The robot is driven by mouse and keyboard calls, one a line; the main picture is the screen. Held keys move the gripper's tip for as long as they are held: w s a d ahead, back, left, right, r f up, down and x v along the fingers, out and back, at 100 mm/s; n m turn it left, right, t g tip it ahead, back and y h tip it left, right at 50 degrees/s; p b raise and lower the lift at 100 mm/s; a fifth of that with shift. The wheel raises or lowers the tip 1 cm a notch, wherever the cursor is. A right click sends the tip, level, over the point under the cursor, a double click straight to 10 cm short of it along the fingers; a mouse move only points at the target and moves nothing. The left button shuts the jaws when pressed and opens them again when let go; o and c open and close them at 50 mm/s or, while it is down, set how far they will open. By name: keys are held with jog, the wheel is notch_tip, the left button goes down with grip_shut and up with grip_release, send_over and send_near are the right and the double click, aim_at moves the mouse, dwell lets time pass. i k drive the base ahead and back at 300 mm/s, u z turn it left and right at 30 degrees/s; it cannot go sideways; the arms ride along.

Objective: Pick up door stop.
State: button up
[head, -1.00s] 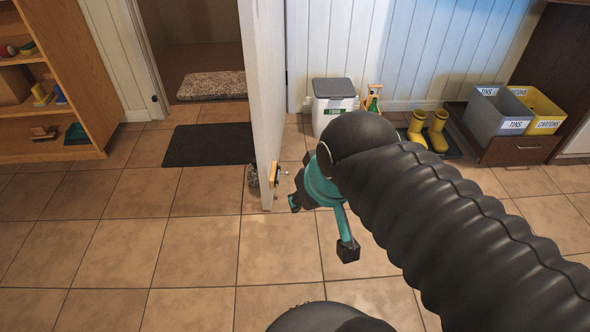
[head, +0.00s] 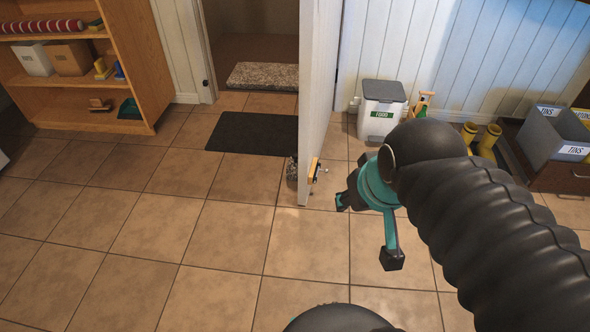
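A small speckled grey object (head: 291,169), which may be the door stop, sits on the floor against the left side of the open white door (head: 318,95). The door partly hides it. My gripper (head: 341,201), dark with teal parts, is right of the door's near edge, with the door between it and the speckled object.
A yellow piece with a metal part (head: 315,170) is low at the door's right face. A dark mat (head: 250,134) lies left of the door. A white food bin (head: 381,112), yellow boots (head: 488,140) and grey crate (head: 552,135) stand right. A wooden shelf (head: 140,75) stands left. Floor at front left is clear.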

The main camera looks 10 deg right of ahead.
aim_at(293, 167)
jog(key=u, duration=0.7)
jog(key=i, duration=1.5)
jog(key=z, duration=0.65)
